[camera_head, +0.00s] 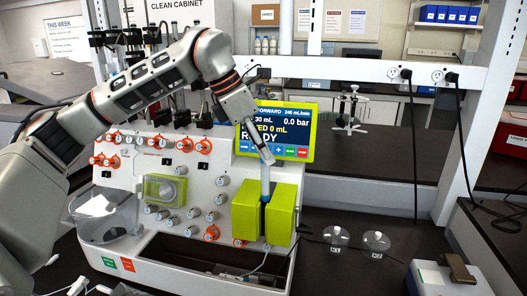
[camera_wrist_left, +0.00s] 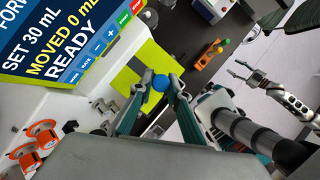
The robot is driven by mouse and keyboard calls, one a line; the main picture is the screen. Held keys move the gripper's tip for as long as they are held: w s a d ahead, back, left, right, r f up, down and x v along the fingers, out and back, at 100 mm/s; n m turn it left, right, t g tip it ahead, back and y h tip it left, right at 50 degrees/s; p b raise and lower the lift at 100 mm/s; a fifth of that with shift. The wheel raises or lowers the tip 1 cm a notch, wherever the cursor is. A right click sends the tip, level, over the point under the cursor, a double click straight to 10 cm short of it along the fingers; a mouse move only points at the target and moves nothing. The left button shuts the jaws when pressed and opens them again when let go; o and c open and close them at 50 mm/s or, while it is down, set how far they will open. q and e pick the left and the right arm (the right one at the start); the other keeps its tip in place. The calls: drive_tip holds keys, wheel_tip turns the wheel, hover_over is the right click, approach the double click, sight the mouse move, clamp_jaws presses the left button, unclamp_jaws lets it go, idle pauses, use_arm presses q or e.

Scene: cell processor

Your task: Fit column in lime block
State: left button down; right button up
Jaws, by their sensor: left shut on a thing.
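My left gripper (camera_head: 264,157) comes down from the upper left and is shut on the column (camera_head: 265,182), a slim pale upright tube. In the left wrist view the left gripper (camera_wrist_left: 160,88) has its fingertips on both sides of the column's round blue top (camera_wrist_left: 160,83). The lime block (camera_head: 246,214) is on the machine's front, with a dark upright gap between its two parts. The column's lower part is at this gap; the block hides how deep it sits. The block also shows below the fingers (camera_wrist_left: 145,57). My right gripper (camera_wrist_left: 241,72) is open and empty, far off.
The machine's screen (camera_head: 276,132) stands close behind the left gripper. Orange and grey knobs (camera_head: 205,146) cover the panel to the left. Two clear round vessels (camera_head: 336,236) and a grey device (camera_head: 448,280) stand to the right. Dark bench surface is free behind them.

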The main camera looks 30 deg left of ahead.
sight(263, 187)
use_arm(q)
drive_tip(key=shift+f, duration=0.1)
drive_tip(key=shift+f+b, duration=2.15)
drive_tip(key=shift+f, duration=2.75)
drive_tip(key=c, duration=1.8)
unclamp_jaws()
drive_tip(key=shift+c, duration=0.2)
drive_tip(key=shift+r, duration=0.1)
drive_tip(key=v, duration=1.2)
